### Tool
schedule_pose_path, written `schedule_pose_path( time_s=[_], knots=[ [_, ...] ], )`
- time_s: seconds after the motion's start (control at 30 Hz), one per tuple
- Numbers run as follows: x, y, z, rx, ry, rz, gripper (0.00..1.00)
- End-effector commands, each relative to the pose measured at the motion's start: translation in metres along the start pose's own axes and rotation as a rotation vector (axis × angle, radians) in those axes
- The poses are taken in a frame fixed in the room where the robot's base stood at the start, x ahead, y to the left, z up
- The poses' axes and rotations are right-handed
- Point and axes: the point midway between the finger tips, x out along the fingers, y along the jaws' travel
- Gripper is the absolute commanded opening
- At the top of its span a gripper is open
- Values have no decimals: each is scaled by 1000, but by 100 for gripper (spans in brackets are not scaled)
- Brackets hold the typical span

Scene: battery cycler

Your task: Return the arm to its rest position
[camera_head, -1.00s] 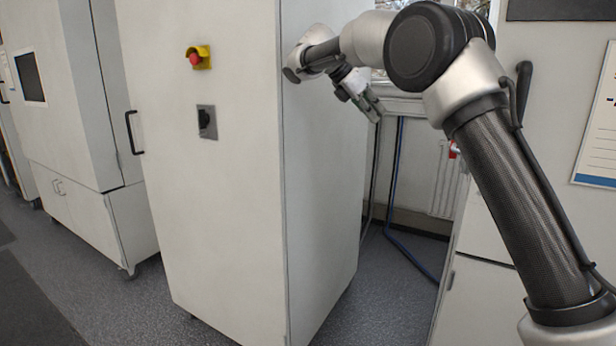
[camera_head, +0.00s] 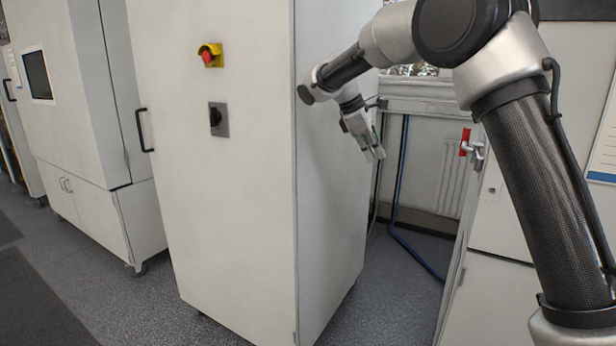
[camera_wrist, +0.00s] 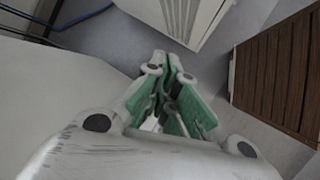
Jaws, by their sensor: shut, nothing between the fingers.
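My gripper (camera_head: 376,152) hangs at the end of my bent arm, pointing down and to the right. In the head view it is in front of the right side face of the tall white cabinet (camera_head: 245,190), and I cannot tell how close it is to that face. My gripper also shows in the wrist view (camera_wrist: 172,70), with its green-sided fingers shut and nothing held between them. My arm comes in from the right side of the head view.
The tall cabinet carries a red button on a yellow base (camera_head: 210,56) and a black rotary switch (camera_head: 218,119). A red-handled valve (camera_head: 465,142) sits right of my gripper. A blue hose (camera_head: 396,190) runs down the gap behind. Open floor (camera_head: 130,310) lies at the lower left.

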Motion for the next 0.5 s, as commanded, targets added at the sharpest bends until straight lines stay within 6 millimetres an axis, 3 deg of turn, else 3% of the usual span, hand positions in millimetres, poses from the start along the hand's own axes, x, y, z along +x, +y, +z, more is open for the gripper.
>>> schedule_pose_path(
  time_s=[0.27, 0.5],
  knots=[
    [22, -90, 80, 443, 155, -161, 0],
    [41, -209, 173, 911, 286, -320, 0]
  ],
)
